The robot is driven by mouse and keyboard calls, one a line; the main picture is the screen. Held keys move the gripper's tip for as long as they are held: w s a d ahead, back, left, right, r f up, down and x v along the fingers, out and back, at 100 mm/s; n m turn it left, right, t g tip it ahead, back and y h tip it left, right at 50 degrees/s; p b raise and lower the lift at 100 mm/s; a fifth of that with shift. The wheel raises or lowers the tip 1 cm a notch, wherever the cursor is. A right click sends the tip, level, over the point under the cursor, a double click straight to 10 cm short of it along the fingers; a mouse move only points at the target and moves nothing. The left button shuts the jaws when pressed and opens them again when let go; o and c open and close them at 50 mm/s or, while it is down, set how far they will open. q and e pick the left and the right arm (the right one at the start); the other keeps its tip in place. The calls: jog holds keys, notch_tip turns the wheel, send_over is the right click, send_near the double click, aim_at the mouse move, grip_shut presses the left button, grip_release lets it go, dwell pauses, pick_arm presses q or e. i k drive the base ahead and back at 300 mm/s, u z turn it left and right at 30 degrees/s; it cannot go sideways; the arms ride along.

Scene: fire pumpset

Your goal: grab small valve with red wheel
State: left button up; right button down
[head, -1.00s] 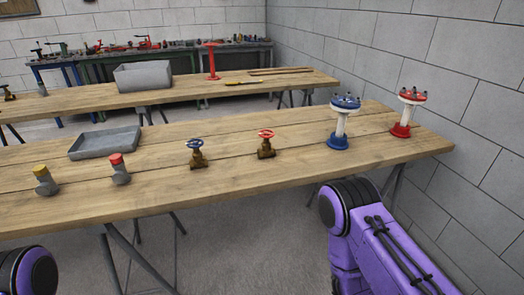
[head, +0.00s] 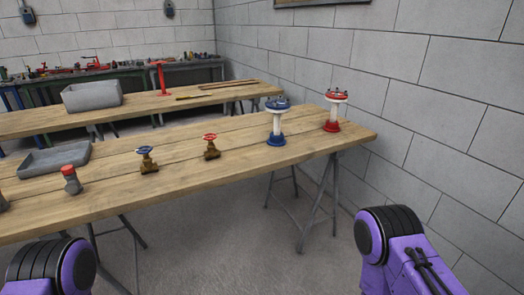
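The small brass valve with the red wheel (head: 211,147) stands upright on the near wooden table, right of the middle of the row. A similar brass valve with a blue wheel (head: 147,160) stands to its left. Parts of my two purple and black arms show at the bottom left and bottom right, below the table's front edge and well apart from the valve. Neither gripper is in the picture.
On the near table (head: 110,200) stand a blue-and-white fixture (head: 276,122), a red-and-white fixture (head: 333,112), a red-capped grey fitting (head: 71,180) and a grey tray (head: 55,160). A block wall (head: 440,110) bounds the right. Floor in front is clear.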

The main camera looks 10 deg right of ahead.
aim_at(212, 152)
jog(key=z, duration=1.7)
jog(key=i, duration=1.55)
jog(key=u, duration=1.45)
